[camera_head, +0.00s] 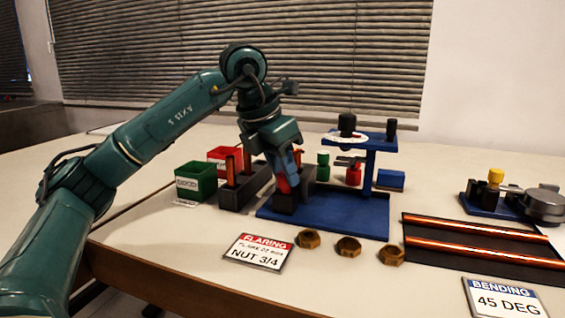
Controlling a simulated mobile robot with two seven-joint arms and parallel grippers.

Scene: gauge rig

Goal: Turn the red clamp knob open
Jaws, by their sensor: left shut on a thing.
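My left gripper (289,200) reaches down from the left to the left end of the blue rig (335,213). Its dark fingers are shut on a small red part, which looks like the red clamp knob (283,184). Most of that part is hidden by the fingers, so its turn angle cannot be told. The rig has a blue base plate and a post with a raised blue top, a white dial and black knobs. Another red part (353,175) and a green part (323,167) stand under or beside the raised top. My right gripper is not in view.
Green bin (196,182) and red bin (222,155) stand left, beside a dark rack (240,193). Several brass nuts (348,247) and a flaring card (259,251) lie in front. Copper tubes (485,253) on a dark mat, a bending card (503,299) and another tool (545,204) are right.

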